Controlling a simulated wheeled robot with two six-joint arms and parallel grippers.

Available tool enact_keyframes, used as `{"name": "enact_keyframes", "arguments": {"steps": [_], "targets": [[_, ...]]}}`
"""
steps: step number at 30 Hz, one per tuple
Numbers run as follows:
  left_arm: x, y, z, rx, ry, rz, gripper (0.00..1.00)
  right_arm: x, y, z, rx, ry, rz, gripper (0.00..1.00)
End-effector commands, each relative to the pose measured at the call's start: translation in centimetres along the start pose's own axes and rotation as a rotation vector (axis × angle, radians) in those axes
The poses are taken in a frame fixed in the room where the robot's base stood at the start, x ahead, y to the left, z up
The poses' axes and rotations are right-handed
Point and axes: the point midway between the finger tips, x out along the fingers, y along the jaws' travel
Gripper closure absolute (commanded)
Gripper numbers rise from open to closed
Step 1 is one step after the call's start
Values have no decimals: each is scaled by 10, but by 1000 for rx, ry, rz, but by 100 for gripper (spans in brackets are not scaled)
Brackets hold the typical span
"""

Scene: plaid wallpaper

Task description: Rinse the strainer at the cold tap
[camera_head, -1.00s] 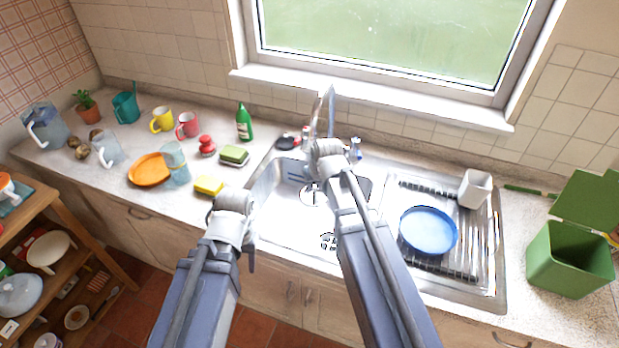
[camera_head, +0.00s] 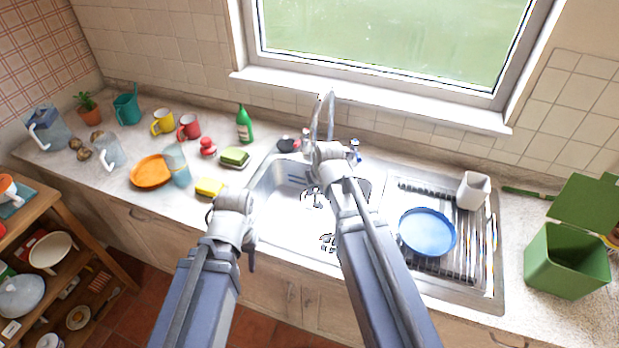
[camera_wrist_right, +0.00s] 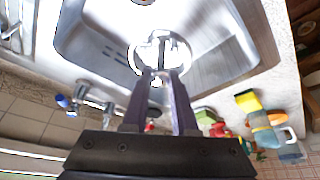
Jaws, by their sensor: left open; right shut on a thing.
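The strainer (camera_wrist_right: 146,58) is a round metal piece with a pale rim, held at the tips of my right gripper (camera_wrist_right: 163,72). It also shows over the sink in the head view (camera_head: 312,197), left of my right wrist. My right gripper is shut on it; in the head view my own wrist hides the fingers. The cold tap has a blue-marked knob (camera_head: 355,151), also at the left in the wrist view (camera_wrist_right: 63,101). The curved spout (camera_head: 330,108) rises behind my wrist, its outlet hidden; I see no water. My left gripper (camera_head: 250,258) is open at the sink's front left, mostly hidden.
The steel sink (camera_head: 270,195) has a drain (camera_head: 328,242) in its floor. A blue plate (camera_head: 427,232) lies on the drainer, with a white cup (camera_head: 473,190) behind it. A sponge (camera_head: 209,187), green bottle (camera_head: 244,124) and mugs stand left. A green bin (camera_head: 567,262) is right.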

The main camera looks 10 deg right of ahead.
Motion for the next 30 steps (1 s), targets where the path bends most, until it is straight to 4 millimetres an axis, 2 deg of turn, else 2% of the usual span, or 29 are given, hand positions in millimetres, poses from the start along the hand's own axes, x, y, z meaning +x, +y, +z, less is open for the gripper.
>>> {"name": "enact_keyframes", "arguments": {"steps": [1, 12, 27, 30], "targets": [[-7, -1, 0, 0, 0, 0, 49, -8, -1, 3, 0, 0, 0, 100], [-27, -3, 2, 0, 0, 0, 49, -37, -4, 19, 0, 0, 0, 100], [-26, -2, 2, 0, 0, 0, 49, -37, -4, 20, 0, 0, 0, 100], [-24, -2, 1, -1, 0, 0, 60, -35, -4, 21, 0, 0, 0, 100]]}}
